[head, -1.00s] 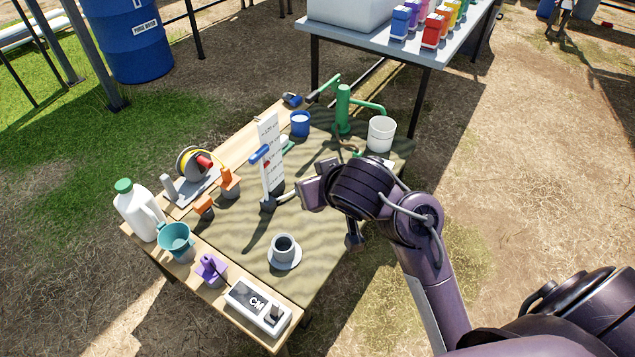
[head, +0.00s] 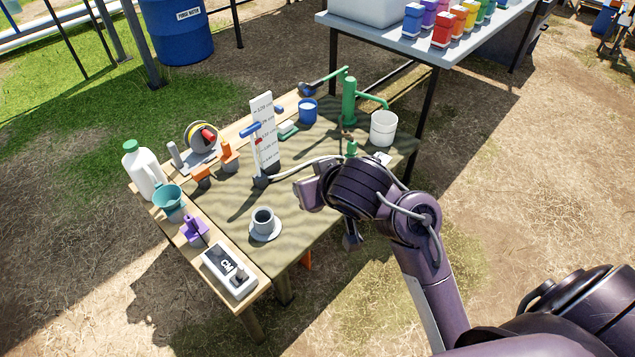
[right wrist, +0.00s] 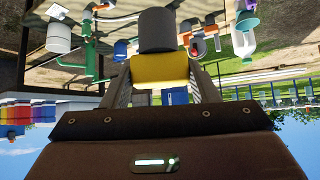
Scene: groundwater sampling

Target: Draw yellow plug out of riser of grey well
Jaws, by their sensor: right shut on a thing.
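The grey well (head: 263,220) stands upright on the sand-coloured table top in the head view. It is a short grey riser on a round pale flange, and its top shows a dark open mouth with no yellow in it. In the right wrist view my right gripper (right wrist: 160,80) is shut on the yellow plug (right wrist: 160,67). A grey cylinder (right wrist: 157,30) sticks out from the yellow part, beyond the fingers. In the head view my right wrist hides the fingers and the plug; it is to the right of the well, apart from it. My left gripper is not in view.
Around the well stand a white meter box (head: 230,270), a purple item (head: 194,232), a teal cup (head: 168,202) and a white jug (head: 142,170). A white scale board (head: 264,130), a green pump (head: 348,100) and a white bucket (head: 383,128) stand farther back.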

